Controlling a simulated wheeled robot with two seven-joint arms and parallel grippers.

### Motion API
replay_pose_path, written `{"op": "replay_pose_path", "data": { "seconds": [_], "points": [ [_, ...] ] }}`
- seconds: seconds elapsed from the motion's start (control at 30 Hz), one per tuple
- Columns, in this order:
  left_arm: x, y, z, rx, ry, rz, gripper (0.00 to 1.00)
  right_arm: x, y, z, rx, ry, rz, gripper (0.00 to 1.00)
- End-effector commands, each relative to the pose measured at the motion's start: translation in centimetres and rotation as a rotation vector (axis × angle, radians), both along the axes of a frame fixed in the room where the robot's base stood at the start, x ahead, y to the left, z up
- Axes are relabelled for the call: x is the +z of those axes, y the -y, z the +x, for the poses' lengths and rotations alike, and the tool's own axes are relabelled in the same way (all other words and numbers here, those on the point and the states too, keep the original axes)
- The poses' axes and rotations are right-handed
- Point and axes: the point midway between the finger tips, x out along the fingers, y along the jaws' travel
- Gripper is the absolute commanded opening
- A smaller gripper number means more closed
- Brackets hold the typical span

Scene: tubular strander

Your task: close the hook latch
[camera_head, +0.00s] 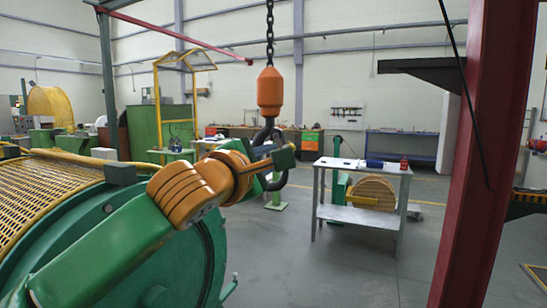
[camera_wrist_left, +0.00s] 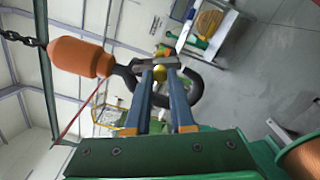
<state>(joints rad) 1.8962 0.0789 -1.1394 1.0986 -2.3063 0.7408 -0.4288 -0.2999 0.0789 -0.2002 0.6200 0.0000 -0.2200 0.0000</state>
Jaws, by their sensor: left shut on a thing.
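A dark hook (camera_head: 272,133) hangs below an orange block (camera_head: 270,92) on a chain in the middle of the head view. In the left wrist view the hook (camera_wrist_left: 203,82) curves round to the right of the orange block (camera_wrist_left: 82,57). The grey latch (camera_wrist_left: 150,62) crosses the hook's mouth at my fingertips. My left gripper (camera_head: 284,158) is at the hook, and its two blue-grey fingers (camera_wrist_left: 162,76) are shut on the latch. A small yellow part shows between the fingertips. The fingers partly hide the latch and its contact with the hook tip. My right gripper is not in view.
A large green drum machine (camera_head: 205,262) with yellow mesh (camera_head: 45,192) stands at the left, under my arm. A red column (camera_head: 468,170) rises at the right. A grey table (camera_head: 360,168) with small items stands behind the hook. The floor between is clear.

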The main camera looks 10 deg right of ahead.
Motion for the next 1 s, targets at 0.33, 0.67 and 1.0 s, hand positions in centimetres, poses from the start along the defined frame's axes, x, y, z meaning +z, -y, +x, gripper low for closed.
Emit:
{"op": "replay_pose_path", "data": {
  "seconds": [0.33,0.67,1.0],
  "points": [
    [-0.02,-0.23,0.14,0.001,0.04,0.056,0.0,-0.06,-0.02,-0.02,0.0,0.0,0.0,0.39],
    [0.0,-0.25,0.15,0.001,0.043,0.059,0.0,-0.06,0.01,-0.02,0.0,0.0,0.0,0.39],
    [-0.03,-0.22,0.14,0.001,0.041,0.058,0.52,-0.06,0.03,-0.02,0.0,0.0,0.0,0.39]
  ]
}}
